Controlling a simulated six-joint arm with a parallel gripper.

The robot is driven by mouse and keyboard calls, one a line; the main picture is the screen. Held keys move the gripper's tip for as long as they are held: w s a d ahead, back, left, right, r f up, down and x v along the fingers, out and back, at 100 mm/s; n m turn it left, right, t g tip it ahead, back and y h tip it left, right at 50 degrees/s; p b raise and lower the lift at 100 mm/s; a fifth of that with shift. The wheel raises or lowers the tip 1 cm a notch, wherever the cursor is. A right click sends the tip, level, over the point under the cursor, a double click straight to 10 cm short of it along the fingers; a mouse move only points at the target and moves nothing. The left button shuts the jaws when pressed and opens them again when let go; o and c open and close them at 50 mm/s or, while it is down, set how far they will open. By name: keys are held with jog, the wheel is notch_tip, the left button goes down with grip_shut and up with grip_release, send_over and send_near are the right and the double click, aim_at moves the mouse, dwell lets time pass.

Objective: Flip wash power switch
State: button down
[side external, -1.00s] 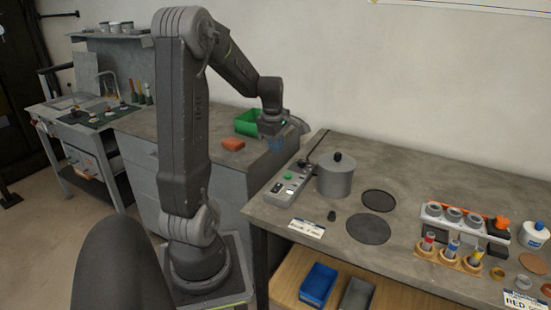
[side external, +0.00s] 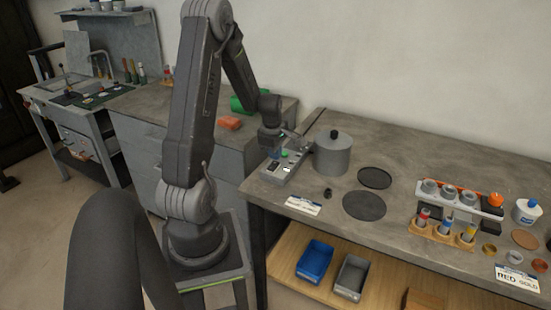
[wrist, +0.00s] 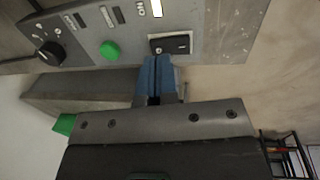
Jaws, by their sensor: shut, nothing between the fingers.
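A grey control box (side external: 280,174) sits at the left end of the workbench. Its panel also shows in the wrist view (wrist: 215,22), with a black rocker switch (wrist: 170,44), a green button (wrist: 110,49), a black knob (wrist: 48,52) and a lit white indicator (wrist: 157,8) beside the lettering ON. My gripper (wrist: 152,62) has blue fingertips pressed together with nothing between them. The tips are at the edge of the rocker switch; I cannot tell whether they touch it. In the side view my gripper (side external: 274,153) is over the box's far left part.
A grey lidded pot (side external: 333,156) stands right beside the box. Two dark round plates (side external: 364,205) lie farther right. A white label card (side external: 302,205) lies in front. A tube rack (side external: 445,230) stands at the right. The bench between plates and rack is clear.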

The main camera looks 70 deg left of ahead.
aim_at(276, 164)
jog(key=shift+w+a+f, duration=0.15)
jog(key=shift+f, duration=1.05)
jog(key=shift+f+h, duration=0.25)
jog(key=shift+h, duration=0.05)
jog(key=shift+s+d+r, duration=0.15)
jog(key=shift+s+d, duration=0.4)
jog(key=shift+d, duration=0.05)
